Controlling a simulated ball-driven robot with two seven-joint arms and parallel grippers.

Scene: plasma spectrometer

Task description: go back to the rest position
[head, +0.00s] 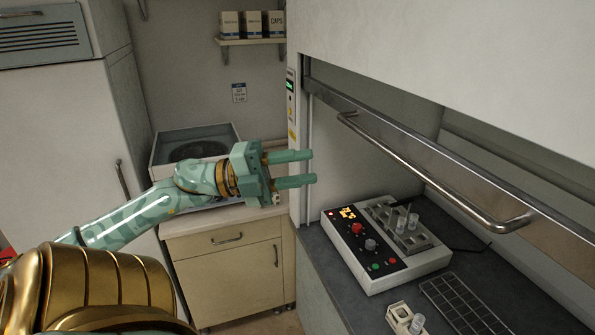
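My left gripper (309,168) is open and empty. Its two green fingers point right, level, in front of the edge of the fume hood. It touches nothing that I can see. My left arm comes in from the lower left. My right gripper is not in view.
A hood with a raised sash and metal handle (420,175) stands right. Inside are a heater block device (375,262) with vials, a wire rack (465,305) and a small white holder (400,313).

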